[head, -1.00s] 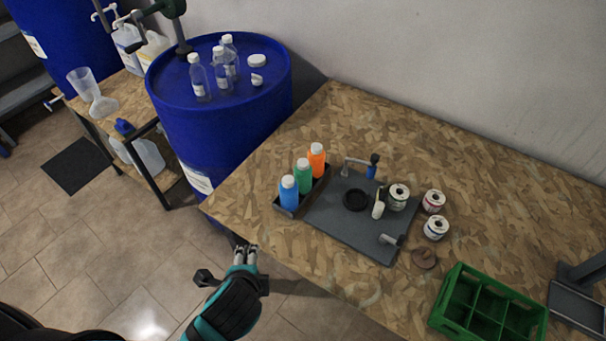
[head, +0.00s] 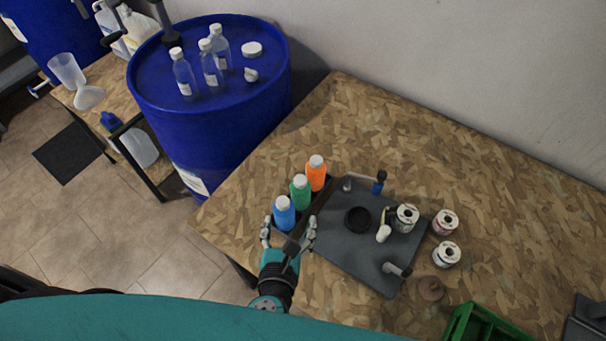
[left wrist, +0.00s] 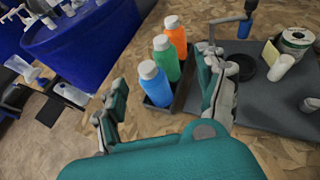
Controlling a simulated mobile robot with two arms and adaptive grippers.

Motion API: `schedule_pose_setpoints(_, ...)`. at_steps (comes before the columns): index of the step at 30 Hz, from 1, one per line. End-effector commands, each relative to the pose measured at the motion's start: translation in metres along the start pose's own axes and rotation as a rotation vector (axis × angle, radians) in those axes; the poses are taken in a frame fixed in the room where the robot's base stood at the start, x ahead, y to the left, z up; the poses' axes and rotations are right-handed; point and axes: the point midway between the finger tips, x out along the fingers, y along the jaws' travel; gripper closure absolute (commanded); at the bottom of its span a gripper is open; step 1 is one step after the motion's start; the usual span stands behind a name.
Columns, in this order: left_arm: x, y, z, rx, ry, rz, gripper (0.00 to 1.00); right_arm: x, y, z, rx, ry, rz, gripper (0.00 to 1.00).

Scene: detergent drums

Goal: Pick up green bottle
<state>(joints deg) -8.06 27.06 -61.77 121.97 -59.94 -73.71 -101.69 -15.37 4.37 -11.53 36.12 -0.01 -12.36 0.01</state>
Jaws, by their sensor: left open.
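The green bottle (head: 300,192) stands upright in a dark tray between the blue bottle (head: 284,213) and the orange bottle (head: 316,173). All three have white caps. My left gripper (head: 289,232) is open in front of the row, nearest the blue bottle. In the left wrist view the green bottle (left wrist: 166,60) shows behind the blue bottle (left wrist: 155,84), which stands between the spread fingers of my left gripper (left wrist: 163,95). The blue bottle partly hides the green one. My right gripper is not in view.
A grey mat (head: 346,246) with a black ring, small tools and cans lies right of the bottles. A green crate (head: 484,327) sits at the lower right. A blue drum (head: 213,119) with clear bottles stands at the back left. Bare board lies behind the bottles.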

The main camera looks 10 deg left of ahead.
Motion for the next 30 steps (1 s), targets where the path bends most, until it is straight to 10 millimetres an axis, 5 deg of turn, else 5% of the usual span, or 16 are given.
schedule_pose_setpoints(3,0.015,0.0,0.002,0.009,-0.005,-0.001,0.27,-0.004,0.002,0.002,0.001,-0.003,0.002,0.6)
schedule_pose_setpoints(13,0.086,0.0,0.003,0.005,-0.002,0.002,0.27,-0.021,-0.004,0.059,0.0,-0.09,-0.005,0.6)
schedule_pose_setpoints(24,0.124,-0.001,0.002,0.003,-0.001,0.0,0.27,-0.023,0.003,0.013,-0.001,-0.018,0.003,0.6)
schedule_pose_setpoints(30,0.152,-0.003,0.006,0.003,-0.002,0.001,0.27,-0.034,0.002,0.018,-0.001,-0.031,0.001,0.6)
